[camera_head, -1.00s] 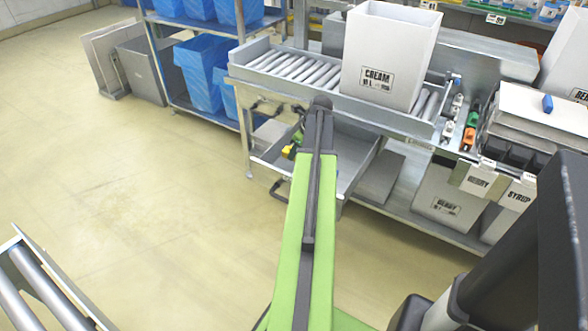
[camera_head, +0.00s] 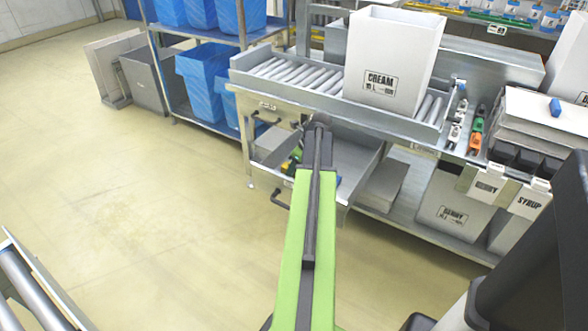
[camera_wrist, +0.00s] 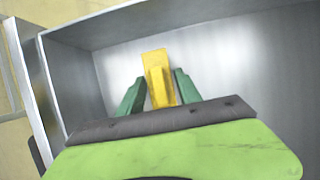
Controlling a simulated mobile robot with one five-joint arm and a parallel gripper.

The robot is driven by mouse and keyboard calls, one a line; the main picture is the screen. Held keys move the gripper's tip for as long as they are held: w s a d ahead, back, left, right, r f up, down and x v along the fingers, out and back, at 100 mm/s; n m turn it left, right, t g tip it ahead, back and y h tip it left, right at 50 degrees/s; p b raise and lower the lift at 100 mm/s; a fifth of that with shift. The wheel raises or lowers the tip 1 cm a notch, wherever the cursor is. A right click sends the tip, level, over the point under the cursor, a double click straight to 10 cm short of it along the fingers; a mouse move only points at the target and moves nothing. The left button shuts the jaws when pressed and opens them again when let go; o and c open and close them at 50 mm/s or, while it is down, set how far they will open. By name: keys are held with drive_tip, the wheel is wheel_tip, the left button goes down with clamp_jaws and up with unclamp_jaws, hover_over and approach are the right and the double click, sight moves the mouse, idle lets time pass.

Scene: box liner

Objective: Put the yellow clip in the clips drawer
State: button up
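The yellow clip (camera_wrist: 160,78) shows in the wrist view between the two green fingers of my gripper (camera_wrist: 160,80). The fingertips close in on its sides, and its far end sticks out past them. Behind it is the grey inside of an open metal drawer (camera_wrist: 85,75). In the head view my gripper (camera_head: 318,130) is over the open drawer (camera_head: 354,168) below the roller bench; my arm hides the clip and part of the drawer. I cannot read a label naming this drawer, or tell whether the clip touches its floor.
The roller bench (camera_head: 290,72) carries a white CREAM box (camera_head: 393,58). Several small clips (camera_head: 475,130) lie in a row to its right. A shelf with blue bins (camera_head: 195,75) stands at the left.

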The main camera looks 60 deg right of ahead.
drive_tip(key=shift+o, duration=0.9)
drive_tip(key=shift+r, duration=0.15)
drive_tip(key=shift+r+p, duration=0.35)
drive_tip(key=shift+p, duration=0.05)
drive_tip(key=p+v, duration=1)
drive_tip(key=v, duration=0.1)
drive_tip(key=shift+s+r+p, duration=0.2)
drive_tip(key=shift+p, duration=0.1)
drive_tip(key=shift+w+a, duration=0.1)
